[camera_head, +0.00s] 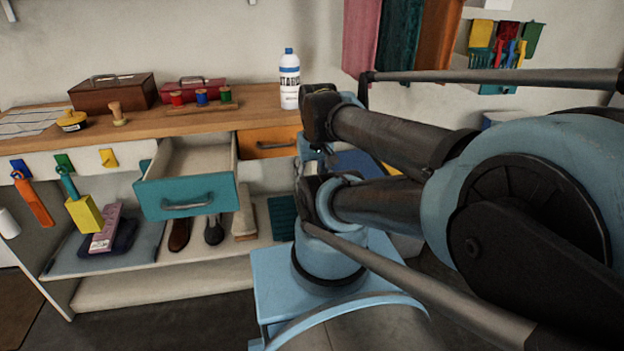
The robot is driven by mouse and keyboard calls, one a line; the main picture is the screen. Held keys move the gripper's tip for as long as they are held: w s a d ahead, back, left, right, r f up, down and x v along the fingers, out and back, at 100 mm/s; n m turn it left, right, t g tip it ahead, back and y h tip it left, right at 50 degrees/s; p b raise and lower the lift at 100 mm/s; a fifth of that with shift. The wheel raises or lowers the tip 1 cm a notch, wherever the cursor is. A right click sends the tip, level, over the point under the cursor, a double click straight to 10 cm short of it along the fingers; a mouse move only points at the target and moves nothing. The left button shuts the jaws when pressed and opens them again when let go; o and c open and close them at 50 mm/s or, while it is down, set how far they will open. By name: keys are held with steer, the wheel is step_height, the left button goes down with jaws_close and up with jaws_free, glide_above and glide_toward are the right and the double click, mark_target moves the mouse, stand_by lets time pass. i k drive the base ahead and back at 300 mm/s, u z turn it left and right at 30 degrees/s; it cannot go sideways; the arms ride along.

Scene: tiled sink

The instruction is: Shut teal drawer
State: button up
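The teal drawer (186,197) is pulled out from under the wooden worktop, left of the picture's middle. Its front faces me and carries a grey bar handle (188,204). Its pale inside shows from above and looks empty. My arm fills the right half of the picture, with its near joints reaching to just right of the drawer. There is a gap between the visible arm parts and the drawer front. I cannot make out my gripper's fingers anywhere in this view.
An orange drawer (266,143) beside it looks shut. The worktop (140,131) holds a brown box (113,91), a red box (192,88), spools and a white bottle (289,80). Shoes and brushes lie on the shelf below. Tools hang at left. Floor before the shelves is clear.

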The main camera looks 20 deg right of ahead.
mark_target(196, 164)
steer(key=u, duration=0.6)
steer(key=k, duration=1.85)
steer(key=z, duration=0.55)
steer(key=i, duration=1)
steer(key=u, duration=0.05)
